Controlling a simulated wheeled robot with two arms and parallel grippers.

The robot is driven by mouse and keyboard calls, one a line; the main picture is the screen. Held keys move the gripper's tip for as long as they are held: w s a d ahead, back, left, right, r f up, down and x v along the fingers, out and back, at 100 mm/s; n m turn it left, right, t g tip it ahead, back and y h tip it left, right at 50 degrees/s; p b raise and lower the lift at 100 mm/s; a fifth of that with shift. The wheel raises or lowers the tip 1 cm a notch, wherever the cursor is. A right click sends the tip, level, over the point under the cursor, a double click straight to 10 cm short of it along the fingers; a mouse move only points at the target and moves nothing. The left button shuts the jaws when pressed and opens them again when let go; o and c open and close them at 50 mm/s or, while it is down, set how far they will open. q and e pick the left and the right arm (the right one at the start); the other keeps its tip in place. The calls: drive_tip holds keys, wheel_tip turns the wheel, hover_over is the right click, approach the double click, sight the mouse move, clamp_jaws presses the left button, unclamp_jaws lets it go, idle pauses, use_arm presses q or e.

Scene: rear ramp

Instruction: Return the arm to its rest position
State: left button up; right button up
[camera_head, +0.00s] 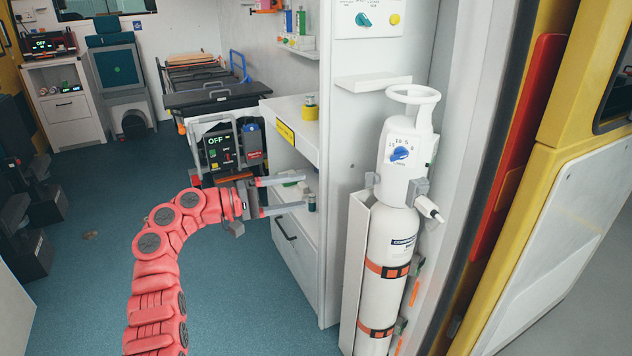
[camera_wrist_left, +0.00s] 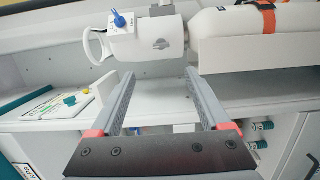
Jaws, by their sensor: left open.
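My left arm (camera_head: 160,265) is red and segmented and reaches up from the bottom left, bending to the right. My left gripper (camera_head: 274,196) is open and empty, its two fingers apart and pointing right toward the white cabinet with the open shelf. In the left wrist view the open fingers (camera_wrist_left: 162,92) point toward the white cylinder and its valve head, with nothing between them. The fingers look apart from the cylinder. My right gripper does not show in either view.
A white gas cylinder (camera_head: 387,240) with orange straps stands in a bracket by the doorway, its valve head (camera_head: 402,160) bearing a blue knob. A monitor reading OFF (camera_head: 217,155) is behind my left gripper. A stretcher (camera_head: 212,95) is further back. Blue floor (camera_head: 90,200) at left is largely clear.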

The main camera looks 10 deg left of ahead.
use_arm(q)
drive_tip(key=shift+s+a, duration=0.25)
drive_tip(key=shift+a, duration=0.15)
